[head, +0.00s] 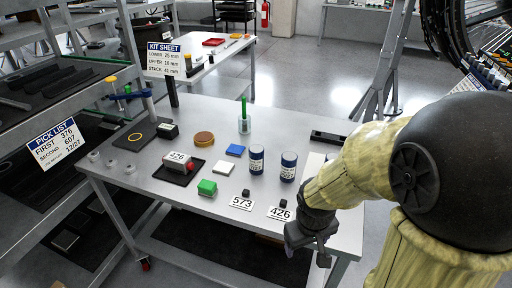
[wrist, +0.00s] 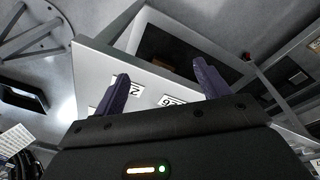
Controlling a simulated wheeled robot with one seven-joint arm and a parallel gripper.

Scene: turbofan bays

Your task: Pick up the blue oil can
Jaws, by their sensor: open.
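Two dark blue cans with white labels stand upright side by side on the workbench (head: 225,208): the left can (head: 257,160) and the right can (head: 288,166). I cannot tell from the pictures which is the oil can. My gripper (head: 307,255) is at the bench's front right edge, in front of the right can and apart from both cans. In the wrist view its two fingers (wrist: 160,72) are spread with nothing between them. Neither can is recognisable in the wrist view.
Number cards 573 (head: 241,203) and 426 (head: 279,213) lie before the cans, each near a small black block. Shelving stands left.

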